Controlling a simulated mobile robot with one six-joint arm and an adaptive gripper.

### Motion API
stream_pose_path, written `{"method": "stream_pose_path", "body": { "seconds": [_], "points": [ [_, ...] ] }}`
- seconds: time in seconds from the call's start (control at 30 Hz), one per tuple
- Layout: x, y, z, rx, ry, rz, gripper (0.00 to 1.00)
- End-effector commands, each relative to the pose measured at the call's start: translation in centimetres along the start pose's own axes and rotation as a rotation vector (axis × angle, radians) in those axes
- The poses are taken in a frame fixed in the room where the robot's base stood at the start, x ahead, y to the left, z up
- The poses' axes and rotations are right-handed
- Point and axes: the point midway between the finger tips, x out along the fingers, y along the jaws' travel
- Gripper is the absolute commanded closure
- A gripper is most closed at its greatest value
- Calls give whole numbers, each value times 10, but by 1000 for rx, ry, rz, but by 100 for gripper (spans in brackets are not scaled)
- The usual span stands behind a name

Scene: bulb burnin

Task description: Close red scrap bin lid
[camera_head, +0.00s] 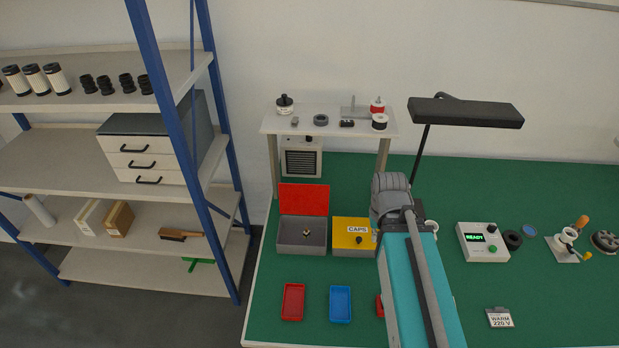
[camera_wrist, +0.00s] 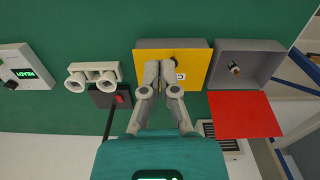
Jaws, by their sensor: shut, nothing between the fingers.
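The red scrap bin lid (camera_head: 304,199) stands open, tilted up at the back of its grey bin (camera_head: 290,248). A small brass-and-dark piece (camera_head: 306,233) lies inside the bin. In the wrist view the red lid (camera_wrist: 243,114) and grey bin (camera_wrist: 262,57) show at right, with the lid swung away from the opening. My gripper (camera_wrist: 164,66) is shut and empty, in front of the yellow bin lid beside the scrap bin. It is apart from the red lid. In the head view my arm hides its fingers.
The yellow CAPS lid (camera_head: 347,232) is closed and has a dark knob. Red (camera_head: 293,302) and blue (camera_head: 340,304) trays lie in front. A raised white shelf (camera_head: 335,121) stands behind the bins. A lamp (camera_head: 465,112) and tester (camera_head: 483,242) stand right of my arm.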

Motion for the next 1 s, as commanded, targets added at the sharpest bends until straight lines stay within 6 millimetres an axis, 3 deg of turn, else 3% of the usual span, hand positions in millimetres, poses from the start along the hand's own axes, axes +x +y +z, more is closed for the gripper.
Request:
{"method": "stream_pose_path", "body": {
  "seconds": [0.57, 0.77, 0.87, 1.0],
  "points": [
    [-7, -4, -8, 0, 5, 1, 100],
    [-29, -20, -39, 3, 24, 6, 100],
    [-46, -30, -63, 8, 41, 9, 100],
    [-74, -58, -102, 13, 69, 13, 100]
  ]
}}
